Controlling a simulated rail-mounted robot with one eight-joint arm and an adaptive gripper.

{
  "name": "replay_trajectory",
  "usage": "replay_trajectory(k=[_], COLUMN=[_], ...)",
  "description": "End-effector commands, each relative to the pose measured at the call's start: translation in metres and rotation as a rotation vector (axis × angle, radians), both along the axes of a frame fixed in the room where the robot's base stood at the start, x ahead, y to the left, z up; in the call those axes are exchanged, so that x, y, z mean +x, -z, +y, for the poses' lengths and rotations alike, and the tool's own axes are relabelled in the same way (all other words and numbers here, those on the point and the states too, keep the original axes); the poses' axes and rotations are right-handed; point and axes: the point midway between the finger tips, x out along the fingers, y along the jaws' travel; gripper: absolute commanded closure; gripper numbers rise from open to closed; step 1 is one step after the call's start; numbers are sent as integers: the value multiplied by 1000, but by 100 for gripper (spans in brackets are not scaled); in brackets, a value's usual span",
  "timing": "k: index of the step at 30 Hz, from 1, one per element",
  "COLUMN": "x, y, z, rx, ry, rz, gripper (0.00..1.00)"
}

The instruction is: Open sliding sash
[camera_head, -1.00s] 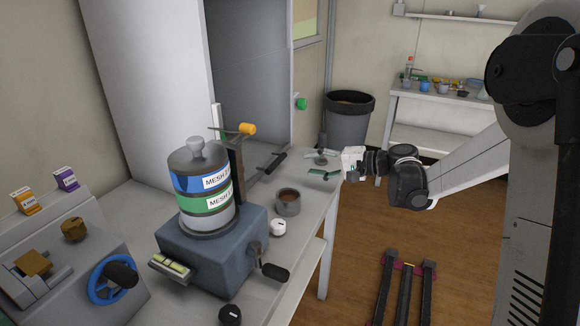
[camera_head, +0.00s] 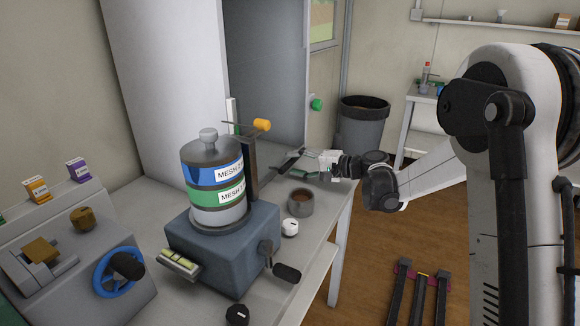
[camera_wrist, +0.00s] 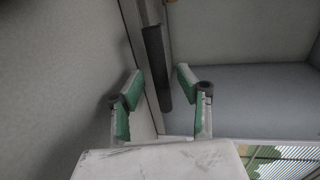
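A tall grey panel (camera_head: 265,70), which looks like the sash, stands behind the bench beside a white cabinet side. A long dark bar (camera_wrist: 157,68), which looks like its handle, runs along a frame edge in the wrist view. My gripper (camera_wrist: 160,88) is open, with one green-padded finger on each side of the bar's line. The bar seems to lie beyond the fingertips; contact cannot be told. In the head view my gripper (camera_head: 304,168) is small, over the far end of the bench, close to a dark bar (camera_head: 288,160).
A sieve stack (camera_head: 215,180) on a blue-grey base stands on the bench (camera_head: 335,215), with a brown-filled cup (camera_head: 301,203) near my gripper. A green knob (camera_head: 317,104) is on the frame. A dark bin (camera_head: 362,125) stands behind.

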Motion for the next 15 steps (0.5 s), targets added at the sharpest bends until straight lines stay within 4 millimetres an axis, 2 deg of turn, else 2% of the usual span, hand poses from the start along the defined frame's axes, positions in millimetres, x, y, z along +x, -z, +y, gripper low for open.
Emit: replay_trajectory(k=[6, 15], x=[8, 9], y=[4, 4], z=[16, 18], rx=[0, 0], ry=[0, 0], rz=[0, 0], gripper=[65, 65])
